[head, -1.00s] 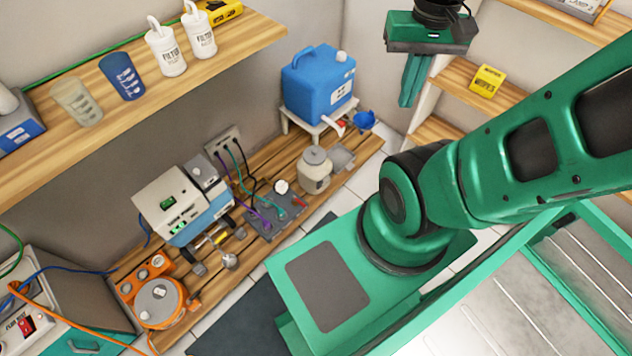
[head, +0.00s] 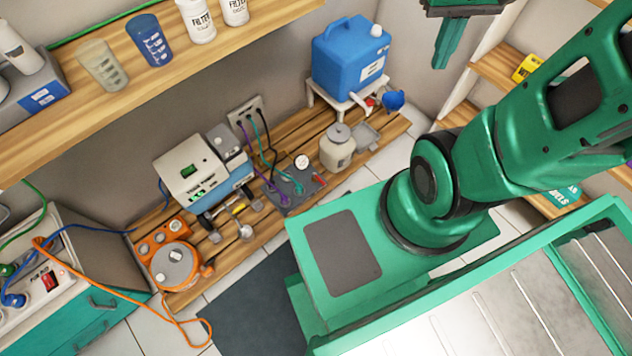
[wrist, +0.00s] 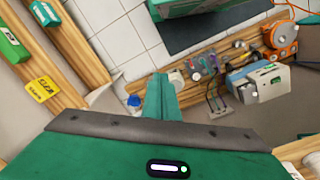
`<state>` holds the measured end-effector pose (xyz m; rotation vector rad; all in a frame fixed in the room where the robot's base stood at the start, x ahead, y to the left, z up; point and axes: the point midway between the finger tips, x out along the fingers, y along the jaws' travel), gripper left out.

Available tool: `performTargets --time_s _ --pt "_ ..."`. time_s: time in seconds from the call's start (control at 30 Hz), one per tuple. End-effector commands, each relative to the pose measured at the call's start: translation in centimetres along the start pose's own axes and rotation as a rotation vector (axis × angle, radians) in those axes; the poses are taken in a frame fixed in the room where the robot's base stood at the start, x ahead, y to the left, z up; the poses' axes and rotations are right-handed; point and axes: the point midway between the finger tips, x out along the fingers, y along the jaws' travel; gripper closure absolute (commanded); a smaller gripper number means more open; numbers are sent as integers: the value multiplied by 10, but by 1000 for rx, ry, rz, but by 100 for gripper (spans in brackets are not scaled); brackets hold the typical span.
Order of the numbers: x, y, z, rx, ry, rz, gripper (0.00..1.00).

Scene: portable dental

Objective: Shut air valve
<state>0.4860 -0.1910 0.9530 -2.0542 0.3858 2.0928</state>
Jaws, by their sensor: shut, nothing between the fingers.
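A grey panel (head: 284,203) with a round white gauge (head: 301,161) and a small red lever (head: 320,180) lies on the low wooden bench. The red lever looks like the air valve, but its label and exact setting are too small to read. The panel also shows in the wrist view (wrist: 205,66). My gripper (head: 440,62) hangs at the upper right in the head view, beyond the blue jug and well apart from the panel. In the wrist view its fingers (wrist: 160,80) are together and empty.
The bench (head: 290,130) also holds a white-and-blue machine (head: 205,175), an orange unit (head: 172,265), a lidded jar (head: 338,148) and a blue jug (head: 350,60) on a stand. A wooden shelf (head: 120,100) overhangs the left. An orange cable lies on the floor.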

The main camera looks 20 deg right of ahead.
Motion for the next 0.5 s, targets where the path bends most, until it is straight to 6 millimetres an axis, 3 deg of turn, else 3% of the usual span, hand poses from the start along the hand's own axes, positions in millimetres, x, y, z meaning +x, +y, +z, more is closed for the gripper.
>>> performTargets --time_s 0.2,0.5 --pt "39 -29 -66 -265 -8 59 100" --pt "113 -87 -140 -640 -11 123 100"
